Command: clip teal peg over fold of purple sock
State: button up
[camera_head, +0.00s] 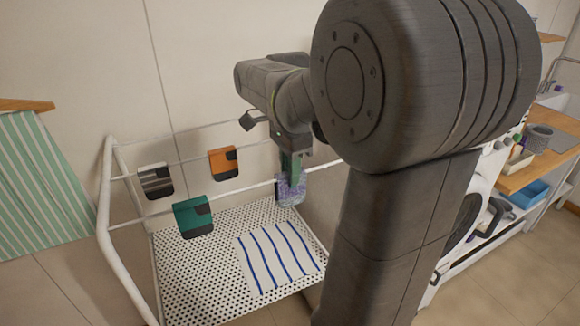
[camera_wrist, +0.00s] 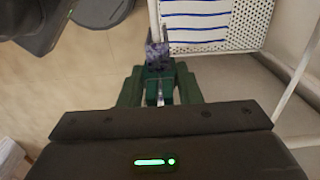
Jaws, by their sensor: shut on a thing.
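My gripper (camera_head: 290,165) is at the front rail of a white drying rack, directly above the purple sock (camera_head: 291,192). The sock is speckled purple and hangs folded over the rail. In the wrist view my gripper (camera_wrist: 160,88) is shut on the teal peg (camera_wrist: 159,72), with the purple sock (camera_wrist: 157,50) just beyond the peg's tip. The peg's lower end appears to meet the sock's fold. Whether its legs straddle the fold cannot be told. In the head view the teal peg (camera_head: 291,168) shows as a narrow upright piece.
A blue-striped cloth (camera_head: 278,256) lies on the perforated shelf (camera_head: 190,275). A washing machine (camera_head: 478,205) stands at the right.

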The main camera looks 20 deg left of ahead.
jog(key=o, duration=1)
notch_tip(320, 180, up, 14)
jog(key=shift+f, duration=0.1)
jog(key=shift+f, duration=0.1)
notch_tip(320, 180, down, 14)
jog(key=shift+r, duration=0.7)
